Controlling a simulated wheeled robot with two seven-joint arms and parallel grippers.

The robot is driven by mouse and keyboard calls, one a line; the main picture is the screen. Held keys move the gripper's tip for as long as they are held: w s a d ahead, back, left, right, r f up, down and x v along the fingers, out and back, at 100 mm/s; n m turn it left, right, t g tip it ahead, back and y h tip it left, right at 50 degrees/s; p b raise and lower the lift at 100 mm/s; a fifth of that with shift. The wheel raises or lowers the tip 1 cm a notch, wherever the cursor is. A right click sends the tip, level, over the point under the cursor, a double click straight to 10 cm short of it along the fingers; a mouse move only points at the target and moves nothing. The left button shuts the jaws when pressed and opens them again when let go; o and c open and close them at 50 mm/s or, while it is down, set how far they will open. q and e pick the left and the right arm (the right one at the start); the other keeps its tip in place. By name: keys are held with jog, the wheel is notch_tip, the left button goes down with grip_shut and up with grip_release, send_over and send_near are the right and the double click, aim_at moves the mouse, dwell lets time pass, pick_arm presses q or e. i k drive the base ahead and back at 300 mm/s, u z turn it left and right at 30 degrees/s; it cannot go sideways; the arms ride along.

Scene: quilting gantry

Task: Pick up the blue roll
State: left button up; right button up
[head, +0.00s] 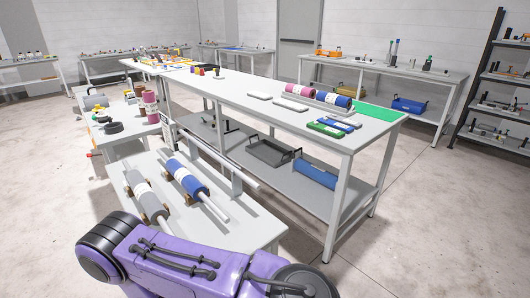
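A blue roll (184,176) with a white band and a white rod through it lies on the small white table (246,222) in front of me. Brown supports show beneath it. A grey roll (147,195) with a white band lies beside it on the left, apart from it. Another blue roll (337,101) lies on the long table beyond, beside a pink roll (299,90). A purple arm of mine crosses the bottom of the view and covers the near part of the small table. Neither gripper is in view.
The long white table (234,87) has a lower shelf with a dark tray (268,151) and a blue bin (315,172). A pale bar (222,158) runs between the small table and the long table. Open floor (430,220) lies to the right.

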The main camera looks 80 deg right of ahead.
aim_at(191, 184)
jog(key=z, duration=2.3)
